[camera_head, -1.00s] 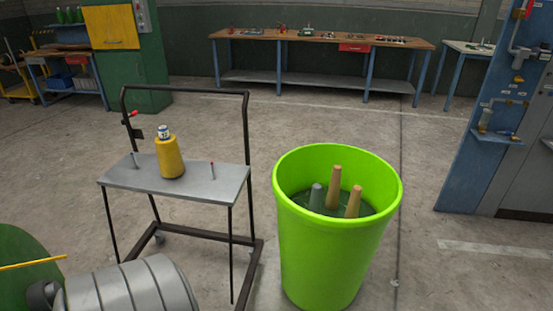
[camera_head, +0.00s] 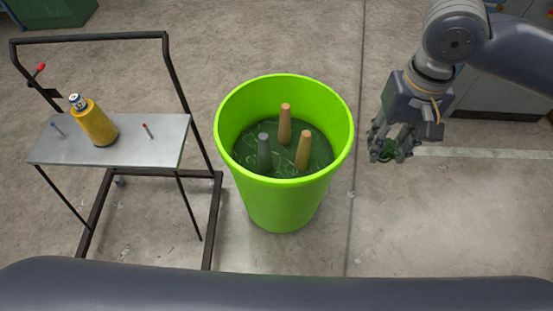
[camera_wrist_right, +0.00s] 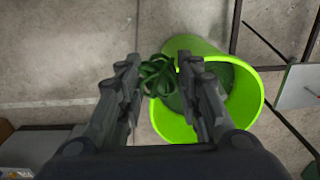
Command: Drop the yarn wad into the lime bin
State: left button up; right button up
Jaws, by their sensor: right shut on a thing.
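The lime bin (camera_head: 283,205) stands upright on the floor in the middle of the head view. Inside are two tan cones, a grey cone and a dark green tangled layer. My right gripper (camera_head: 390,148) hangs to the right of the bin, outside its rim, fingers pointing down. It is shut on the yarn wad (camera_head: 384,155), a small tangle of green strands mostly hidden by the fingers. In the right wrist view the yarn wad (camera_wrist_right: 157,77) shows between the fingertips, with the lime bin (camera_wrist_right: 172,122) behind it. My left gripper is not in view.
Left of the bin stands a metal cart (camera_head: 150,152) with a black frame and handle. A grey cabinet stands at the far right. Floor right of the bin is clear.

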aim_at(286, 156)
jog(key=i+l+u, duration=0.7)
jog(key=l+u, duration=0.15)
jog(key=l, duration=0.15)
jog(key=i+l+u, duration=0.15)
jog(key=l+u, duration=0.15)
jog(key=l, duration=0.15)
